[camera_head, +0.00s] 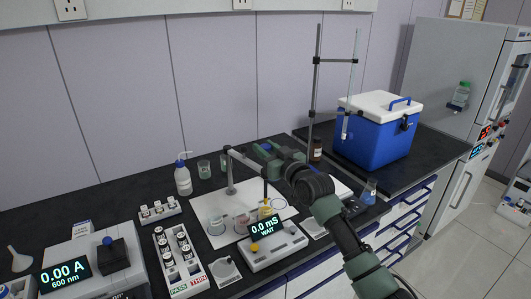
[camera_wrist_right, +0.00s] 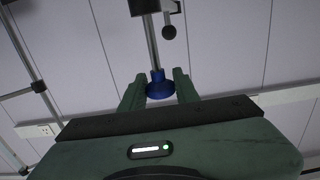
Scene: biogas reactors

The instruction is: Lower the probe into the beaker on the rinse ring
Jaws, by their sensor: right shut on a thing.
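My right gripper (camera_head: 264,150) is shut on a blue cap (camera_wrist_right: 160,86), with one finger on each side of it in the right wrist view. In the head view it is above the end of the stand arm (camera_head: 243,159). The dark probe (camera_head: 265,188) hangs upright below that arm, over or in a beaker with yellow liquid (camera_head: 265,210); its tip depth is unclear. Two more beakers, one clear (camera_head: 215,226) and one pinkish (camera_head: 241,219), stand to the left on the white mat (camera_head: 203,205). Ring markings are too small to read. My left gripper is out of view.
The meter (camera_head: 272,248) reading 0.0 mS stands in front of the mat. A wash bottle (camera_head: 183,180) and vial racks (camera_head: 181,262) are on the left. A tall stand (camera_head: 316,85), blue cooler (camera_head: 372,140) and flask (camera_head: 369,191) are on the right.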

